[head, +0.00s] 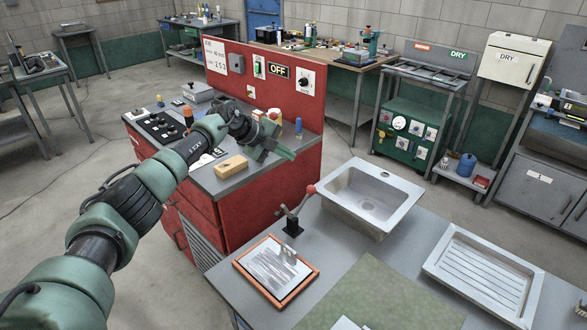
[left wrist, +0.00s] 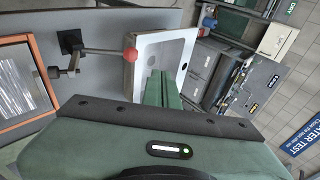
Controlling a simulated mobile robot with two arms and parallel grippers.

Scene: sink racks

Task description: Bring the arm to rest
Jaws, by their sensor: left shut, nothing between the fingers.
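My left arm reaches in from the left in the head view. My left gripper (head: 284,153) is over the front part of the red cabinet's counter (head: 228,182), with green fingers pointing right. The fingers are shut and hold nothing. In the left wrist view the closed green fingers (left wrist: 162,90) appear in front of the white sink. A tan block (head: 231,166) lies on the counter below and left of the gripper. My right gripper is in neither view.
A lever with a red knob (head: 310,189) stands on the grey bench beside an orange-framed panel (head: 270,284). A white sink (head: 371,195) and a ribbed drain tray (head: 483,274) are farther right. A red panel (head: 290,80) rises behind the gripper. Bare floor lies left.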

